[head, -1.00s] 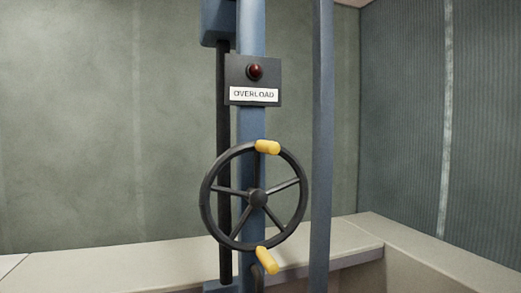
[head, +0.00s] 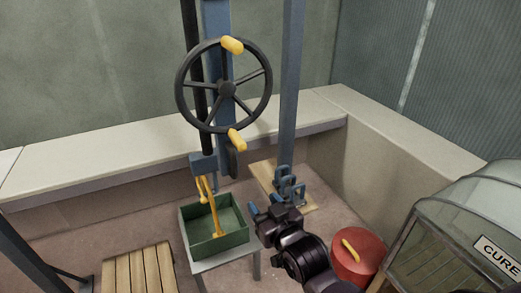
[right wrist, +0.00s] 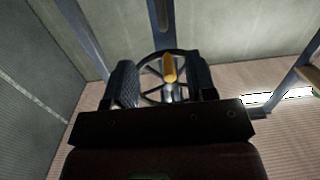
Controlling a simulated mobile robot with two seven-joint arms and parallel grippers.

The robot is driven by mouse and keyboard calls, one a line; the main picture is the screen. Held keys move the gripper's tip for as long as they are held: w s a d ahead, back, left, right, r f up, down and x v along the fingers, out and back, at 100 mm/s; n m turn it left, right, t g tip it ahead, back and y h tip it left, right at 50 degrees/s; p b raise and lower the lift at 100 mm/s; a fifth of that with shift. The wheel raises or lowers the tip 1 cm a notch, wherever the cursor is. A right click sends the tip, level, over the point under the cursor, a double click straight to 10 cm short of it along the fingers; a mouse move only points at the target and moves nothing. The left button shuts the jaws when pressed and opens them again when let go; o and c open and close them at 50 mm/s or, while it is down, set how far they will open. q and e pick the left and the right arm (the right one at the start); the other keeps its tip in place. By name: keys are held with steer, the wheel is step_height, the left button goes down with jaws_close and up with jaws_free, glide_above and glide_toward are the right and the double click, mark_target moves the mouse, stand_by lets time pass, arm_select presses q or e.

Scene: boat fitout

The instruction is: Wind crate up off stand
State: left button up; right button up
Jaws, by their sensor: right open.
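A dark handwheel (head: 190,114) with two yellow grips, upper (head: 232,45) and lower (head: 237,140), is mounted on a blue post. A green open crate (head: 222,246) sits on a grey stand (head: 227,263) below it. A yellow hook or strap (head: 212,213) reaches down into the crate; its attachment is unclear. My right gripper (head: 266,209) is open and empty, right of the crate and below the wheel. In the right wrist view, the wheel and a yellow grip (right wrist: 169,68) appear between its spread fingers (right wrist: 164,64), apart from them. My left gripper is not in view.
A second blue post (head: 291,90) stands right of the wheel, with blue fittings at its foot. A red drum (head: 358,262) and a glazed box labelled CURE (head: 455,235) stand at right. A slatted wooden pallet (head: 138,272) lies at left. A pale ledge runs behind.

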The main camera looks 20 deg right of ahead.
steer(key=t+p, duration=0.1)
steer(key=p, duration=0.1)
glide_toward(238, 142)
steer(key=shift+m+h, duration=0.4)
steer(key=shift+m, duration=0.1)
steer(key=shift+w+d+f, duration=0.1)
steer(key=shift+w+f, duration=0.05)
steer(key=shift+w, duration=1.8)
steer(key=shift+w+a+f, duration=0.1)
steer(key=shift+w+f, duration=0.1)
steer(key=shift+w, duration=1.7)
steer(key=shift+w+d+f, duration=0.1)
steer(key=shift+w+f, duration=0.05)
steer(key=shift+w, duration=1.8)
